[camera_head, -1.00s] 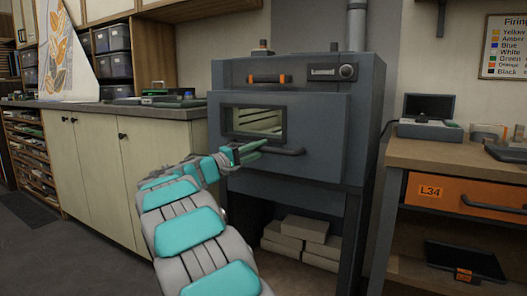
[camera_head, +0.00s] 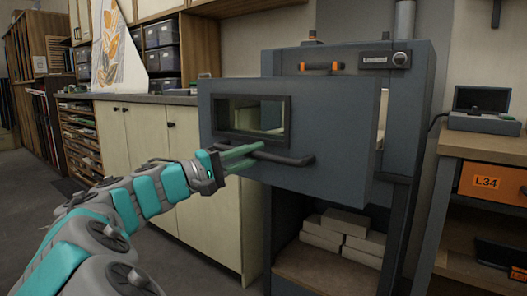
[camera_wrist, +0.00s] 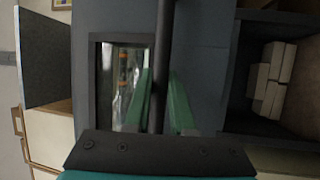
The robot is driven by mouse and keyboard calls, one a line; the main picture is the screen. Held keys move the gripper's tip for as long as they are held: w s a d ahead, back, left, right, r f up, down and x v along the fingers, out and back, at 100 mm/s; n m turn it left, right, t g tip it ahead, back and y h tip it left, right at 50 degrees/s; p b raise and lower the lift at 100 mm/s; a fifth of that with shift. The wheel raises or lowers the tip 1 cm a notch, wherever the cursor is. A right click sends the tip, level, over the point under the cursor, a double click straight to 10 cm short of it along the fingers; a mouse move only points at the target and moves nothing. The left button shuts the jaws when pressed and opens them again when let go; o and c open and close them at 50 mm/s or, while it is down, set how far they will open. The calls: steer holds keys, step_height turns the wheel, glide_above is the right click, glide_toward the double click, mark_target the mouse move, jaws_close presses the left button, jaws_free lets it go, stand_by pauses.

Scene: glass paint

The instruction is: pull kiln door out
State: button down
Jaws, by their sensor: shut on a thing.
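The kiln (camera_head: 395,120) is a dark grey cabinet, and its door (camera_head: 335,130) stands pulled forward from the front, with a gap at its right side showing the lighter inside. The door has a small window (camera_head: 250,116) and a dark bar handle (camera_head: 288,158). My gripper (camera_head: 250,155) is shut on the handle near its left end. In the wrist view the handle (camera_wrist: 162,60) runs between the two green fingers, with the window (camera_wrist: 125,85) beside it.
Several pale bricks (camera_head: 345,228) lie on the shelf under the kiln. A workbench with an orange drawer (camera_head: 490,182) stands at the right. Cream cupboards (camera_head: 150,135) run along the left behind my arm. Floor at the left is clear.

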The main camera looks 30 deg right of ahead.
steer(key=s+a, duration=0.4)
steer(key=a, duration=0.5)
steer(key=shift+a, duration=0.3)
steer(key=shift+f, duration=0.1)
steer(key=c, duration=0.8)
jaws_free()
steer(key=shift+o, duration=0.2)
steer(key=shift+a, duration=0.1)
steer(key=a+f, duration=0.1)
steer(key=a, duration=0.6)
steer(key=shift+a+f, duration=0.15)
steer(key=shift+a, duration=0.1)
steer(key=shift+w, duration=0.1)
